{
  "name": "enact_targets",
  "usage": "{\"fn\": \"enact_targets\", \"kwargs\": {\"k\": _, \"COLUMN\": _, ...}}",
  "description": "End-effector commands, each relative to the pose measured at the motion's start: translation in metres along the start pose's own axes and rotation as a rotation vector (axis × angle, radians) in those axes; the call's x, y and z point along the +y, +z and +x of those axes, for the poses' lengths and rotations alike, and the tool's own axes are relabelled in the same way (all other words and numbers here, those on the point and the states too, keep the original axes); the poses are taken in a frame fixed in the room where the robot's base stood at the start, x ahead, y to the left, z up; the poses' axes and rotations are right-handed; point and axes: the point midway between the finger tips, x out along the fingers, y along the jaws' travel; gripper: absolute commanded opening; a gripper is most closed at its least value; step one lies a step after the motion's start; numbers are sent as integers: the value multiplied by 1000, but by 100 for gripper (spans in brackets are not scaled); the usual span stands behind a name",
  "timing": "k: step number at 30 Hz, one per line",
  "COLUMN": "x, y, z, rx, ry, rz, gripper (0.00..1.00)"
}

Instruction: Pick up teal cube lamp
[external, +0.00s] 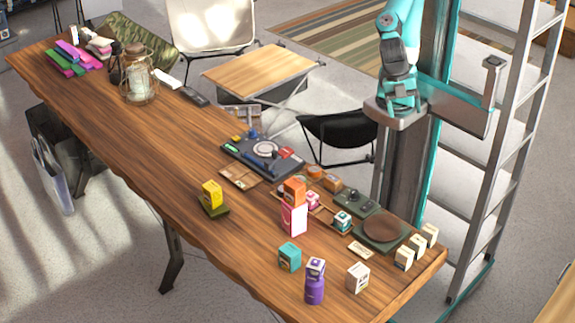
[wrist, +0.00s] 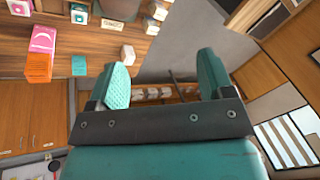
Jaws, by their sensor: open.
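The teal cube lamp (external: 289,256) sits on the near part of the long wooden table, in front of a pink and white box with an orange cube on it. In the wrist view the teal cube (wrist: 79,65) shows at the left, beyond and left of my fingers. My gripper (wrist: 162,80) is open, with its two teal fingers wide apart and nothing between them. It is away from the table, on the arm at the upper right of the external view, where its fingers are hard to make out.
A purple bottle with a cube on top (external: 314,283) and a white cube (external: 358,277) stand close to the lamp. The pink box (external: 293,217) stands behind it. Several cream cubes (external: 404,257) line the right edge. The table left of the lamp is clear.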

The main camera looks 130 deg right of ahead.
Motion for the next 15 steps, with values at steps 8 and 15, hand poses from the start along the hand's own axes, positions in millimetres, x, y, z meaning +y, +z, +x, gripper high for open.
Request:
{"fn": "enact_targets", "kwargs": {"k": 8, "x": 96, "y": -30, "z": 64, "rx": -6, "ry": -3, "rz": -332, "gripper": 74}}
{"fn": "enact_targets", "kwargs": {"k": 15, "x": 213, "y": -37, "z": 122, "rx": 12, "ry": -14, "rz": -749, "gripper": 74}}
